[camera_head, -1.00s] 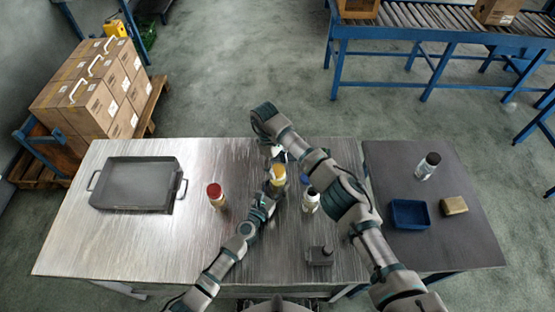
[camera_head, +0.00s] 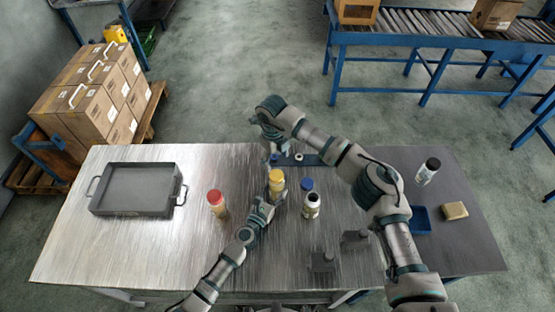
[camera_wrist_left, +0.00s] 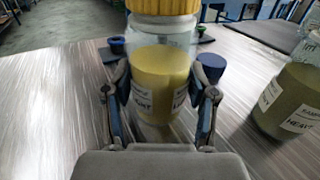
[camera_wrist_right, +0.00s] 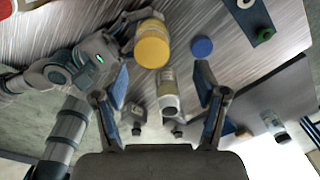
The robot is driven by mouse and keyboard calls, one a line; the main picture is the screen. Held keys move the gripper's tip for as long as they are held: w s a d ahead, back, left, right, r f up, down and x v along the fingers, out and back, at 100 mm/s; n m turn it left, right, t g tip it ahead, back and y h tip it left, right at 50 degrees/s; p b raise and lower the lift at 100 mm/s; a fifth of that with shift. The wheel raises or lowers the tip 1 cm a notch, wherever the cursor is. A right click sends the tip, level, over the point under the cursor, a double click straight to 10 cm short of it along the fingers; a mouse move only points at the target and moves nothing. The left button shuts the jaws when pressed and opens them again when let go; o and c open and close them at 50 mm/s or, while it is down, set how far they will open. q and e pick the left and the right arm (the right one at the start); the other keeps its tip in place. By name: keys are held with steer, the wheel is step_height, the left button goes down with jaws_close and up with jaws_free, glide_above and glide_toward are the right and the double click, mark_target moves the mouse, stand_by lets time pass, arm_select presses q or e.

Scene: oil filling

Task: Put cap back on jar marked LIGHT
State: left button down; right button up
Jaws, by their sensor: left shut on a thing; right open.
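A glass jar of yellow fluid with a yellow cap (camera_head: 277,178) on its top stands upright. My left gripper (camera_head: 270,199) is shut around its body. In the left wrist view its labels face me, one apparently reading LIGHT (camera_wrist_left: 143,98), though the print is small; the cap (camera_wrist_left: 162,6) sits over the mouth. My right gripper (camera_head: 272,147) is open and empty, above and behind the jar. In the right wrist view the yellow cap (camera_wrist_right: 152,46) lies beyond the left finger, apart from it. An uncapped jar (camera_wrist_left: 285,100) marked HEAVY stands to the right.
A blue cap (camera_head: 307,184) lies behind the uncapped jar. A red-capped jar (camera_head: 215,199) stands left. A dark strip with rings (camera_head: 312,159) lies at the table's back. A grey pan (camera_head: 135,188), blue tray (camera_head: 422,222), sponge (camera_head: 454,211) and black-capped bottle (camera_head: 428,169) are further out.

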mark_target(278, 175)
arm_select(q)
steer(key=shift+f, duration=0.1)
arm_select(e)
steer(key=n, duration=0.3)
steer(key=shift+s+r, duration=0.15)
steer(key=n, duration=0.5)
steer(key=shift+s+d+r, duration=0.15)
steer(key=shift+s+r, duration=0.05)
steer(key=shift+s, duration=0.1)
steer(key=n, duration=0.5)
steer(key=shift+s+d+r+n, duration=0.1)
steer(key=shift+s+n, duration=0.25)
steer(key=shift+n, duration=0.05)
steer(key=shift+f, duration=4)
